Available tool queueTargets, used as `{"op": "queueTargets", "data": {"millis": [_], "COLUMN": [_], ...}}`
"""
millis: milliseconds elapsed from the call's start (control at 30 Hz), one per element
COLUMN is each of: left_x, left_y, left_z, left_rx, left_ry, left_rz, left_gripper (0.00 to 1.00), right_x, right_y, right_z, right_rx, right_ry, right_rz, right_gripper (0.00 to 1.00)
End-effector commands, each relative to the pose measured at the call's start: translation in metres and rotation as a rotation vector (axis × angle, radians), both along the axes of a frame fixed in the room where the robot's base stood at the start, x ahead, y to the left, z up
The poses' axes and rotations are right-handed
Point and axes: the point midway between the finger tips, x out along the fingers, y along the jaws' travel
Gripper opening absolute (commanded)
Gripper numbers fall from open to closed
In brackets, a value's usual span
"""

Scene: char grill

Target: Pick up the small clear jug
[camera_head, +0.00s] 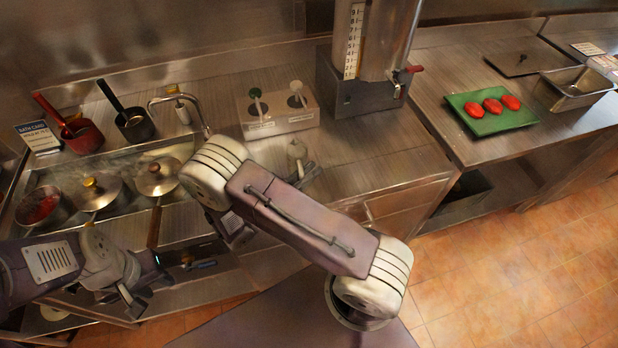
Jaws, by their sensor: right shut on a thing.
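My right arm reaches across the middle, and its dark upper link covers much of its own wrist. My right gripper (304,174) shows only in part beyond that link, over the counter. It is shut on a small pale, rounded thing (297,152), which looks like the small clear jug; its outline is hard to make out. My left gripper (148,294) hangs at the lower left, in front of the counter's edge. Its fingers are apart and nothing shows between them.
A steel holder with two round openings (262,128) stands behind the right gripper, beside a tall dispenser with a red tap (408,72). A green tray (470,122) with red pieces and a metal pan (575,88) are at right.

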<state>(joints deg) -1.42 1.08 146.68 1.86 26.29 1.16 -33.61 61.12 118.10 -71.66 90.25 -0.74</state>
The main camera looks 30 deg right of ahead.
Motion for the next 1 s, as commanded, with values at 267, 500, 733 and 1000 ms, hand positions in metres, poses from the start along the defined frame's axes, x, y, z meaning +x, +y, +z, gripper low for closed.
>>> {"op": "queueTargets", "data": {"millis": [267,500,733,1000], "left_x": [0.0,0.0,0.0,0.0], "left_y": [0.0,0.0,0.0,0.0], "left_z": [-0.002,0.026,0.05,0.051], "left_rx": [0.0,0.0,0.0,0.0], "left_ry": [0.0,0.0,0.0,0.0], "left_rz": [0.0,0.0,0.0,0.0], "left_gripper": [0.36,0.36,0.36,0.36], "right_x": [-0.056,-0.089,-0.1,-0.099], "right_y": [-0.03,-0.048,-0.054,-0.054], "right_z": [0.04,0.073,0.075,0.073], "right_rx": [-0.001,-0.003,-0.002,0.001], "right_ry": [0.002,0.006,0.003,-0.002], "right_rz": [0.002,0.002,0.002,0.013], "right_gripper": [0.0,0.0,0.0,0.0]}}
